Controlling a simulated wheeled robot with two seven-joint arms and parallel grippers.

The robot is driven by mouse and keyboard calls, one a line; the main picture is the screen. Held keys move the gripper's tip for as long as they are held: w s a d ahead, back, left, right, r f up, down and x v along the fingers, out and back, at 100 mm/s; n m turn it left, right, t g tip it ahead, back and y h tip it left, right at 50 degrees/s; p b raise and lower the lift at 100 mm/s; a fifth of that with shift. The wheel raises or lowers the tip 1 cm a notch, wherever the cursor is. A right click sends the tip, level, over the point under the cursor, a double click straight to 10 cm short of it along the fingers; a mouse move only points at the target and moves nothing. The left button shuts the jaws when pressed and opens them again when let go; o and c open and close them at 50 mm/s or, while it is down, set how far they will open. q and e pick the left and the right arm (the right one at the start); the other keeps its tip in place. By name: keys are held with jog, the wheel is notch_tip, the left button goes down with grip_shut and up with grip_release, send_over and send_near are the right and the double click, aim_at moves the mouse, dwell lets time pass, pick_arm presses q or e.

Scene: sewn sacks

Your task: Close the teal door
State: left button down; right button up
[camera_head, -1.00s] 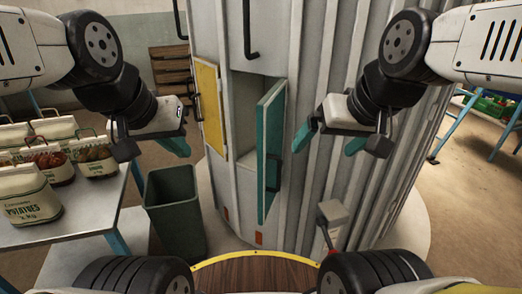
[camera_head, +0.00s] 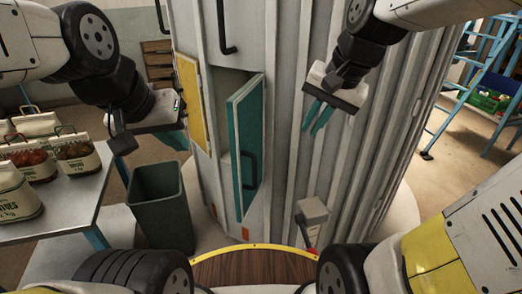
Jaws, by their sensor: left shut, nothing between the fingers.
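The teal door (camera_head: 247,125) on the pale ribbed metal silo stands ajar, swung outward. Its dark handle (camera_head: 252,170) faces right, and the pale recess (camera_head: 224,90) shows at its left. My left gripper (camera_head: 176,138) is shut and empty, left of the door and in front of the yellow door, touching neither as far as I can tell. My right gripper (camera_head: 318,118) is right of the teal door, teal fingers pointing down and left, a small gap between them and nothing held. It is apart from the door.
A yellow door (camera_head: 188,95) is left of the recess. A dark green bin (camera_head: 160,205) stands below my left gripper. A table (camera_head: 75,205) with filled sacks is at left. A grey box with a lever (camera_head: 312,212) stands low at the silo's right. A blue ladder (camera_head: 465,85) is at right.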

jog(key=w+f+m+g, duration=0.1)
jog(key=w+m, duration=0.1)
jog(key=w+f+m, duration=0.2)
jog(key=w, duration=0.1)
jog(key=w+a+f+m+g, duration=0.1)
jog(key=w, duration=0.2)
jog(key=shift+w+f+m+g+y, duration=0.15)
jog(key=shift+f+m+g+y, duration=0.15)
jog(key=shift+f+m+y, duration=0.1)
grip_shut()
jog(key=w+a+f+m+g+y, duration=0.1)
jog(key=w+f+m+g, duration=0.1)
jog(key=w+f+m, duration=0.4)
jog(key=s+a+f, duration=0.1)
jog(key=a+f, duration=0.6)
jog(key=f, duration=0.3)
jog(key=shift+s+a+f+n, duration=0.15)
jog(key=shift+a+f+n, duration=0.15)
jog(key=shift+a, duration=0.1)
jog(key=shift+a, duration=0.1)
